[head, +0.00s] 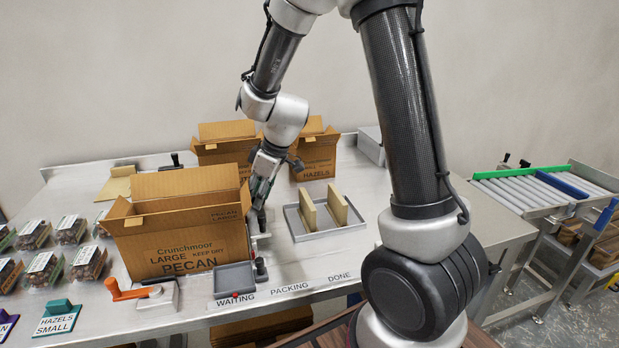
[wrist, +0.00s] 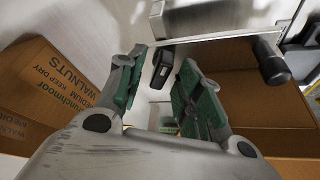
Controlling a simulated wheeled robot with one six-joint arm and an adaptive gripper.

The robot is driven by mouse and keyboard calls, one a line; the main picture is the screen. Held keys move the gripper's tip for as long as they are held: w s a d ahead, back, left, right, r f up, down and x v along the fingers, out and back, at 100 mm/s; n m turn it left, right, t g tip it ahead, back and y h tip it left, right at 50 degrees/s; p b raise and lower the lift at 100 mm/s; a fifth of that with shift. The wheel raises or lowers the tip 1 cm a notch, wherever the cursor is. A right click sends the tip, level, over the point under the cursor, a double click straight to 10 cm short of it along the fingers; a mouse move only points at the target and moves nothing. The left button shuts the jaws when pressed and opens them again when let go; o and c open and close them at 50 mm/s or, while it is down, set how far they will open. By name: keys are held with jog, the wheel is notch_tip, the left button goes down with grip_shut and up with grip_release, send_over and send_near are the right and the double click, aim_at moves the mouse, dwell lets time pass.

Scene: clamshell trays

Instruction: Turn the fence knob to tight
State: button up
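My gripper (head: 260,222) points down beside the right side of the large pecan box. In the wrist view my gripper (wrist: 160,92) has its two green-padded fingers apart. A small black part with a grey patch (wrist: 163,62) shows in the gap near the fingertips; it may be the fence knob. I cannot tell whether either finger touches it. A black cylindrical handle (wrist: 272,60) stands right of the fingers. In the head view a dark upright part (head: 261,267) stands just below the gripper. No tight or loose marking is readable.
The open pecan box (head: 180,240) stands close left of my gripper. A grey tray with two tan dividers (head: 300,232) lies to the right. An orange-handled device (head: 128,292) and a small grey tray (head: 236,278) are at the front edge. Two boxes stand behind, one for hazels (head: 315,158).

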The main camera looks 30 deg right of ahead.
jog(key=n+g, duration=0.1)
jog(key=n, duration=0.2)
jog(key=shift+w+n+y, duration=0.15)
jog(key=shift+n+y, duration=0.15)
jog(key=v, duration=1.2)
jog(key=shift+n+g, duration=0.4)
jog(key=shift+n, duration=0.5)
jog(key=x, duration=0.8)
jog(key=w+x, duration=0.1)
jog(key=x, duration=0.3)
jog(key=w+v, duration=0.1)
jog(key=v, duration=0.7)
jog(key=s+d+r+m+h, duration=0.1)
jog(key=s+d+m, duration=0.3)
jog(key=s, duration=0.4)
jog(key=s+d+r+m+h, duration=0.1)
jog(key=s+d+r+m, duration=0.2)
jog(key=s+m, duration=0.3)
jog(key=s+d+r+m+t+h, duration=0.1)
jog(key=s+d+r+m, duration=0.2)
jog(key=s, duration=0.6)
jog(key=shift+s+d+m+h, duration=0.4)
jog(key=shift+d+m, duration=0.45)
jog(key=shift+m, duration=0.25)
jog(key=shift+o, duration=0.3)
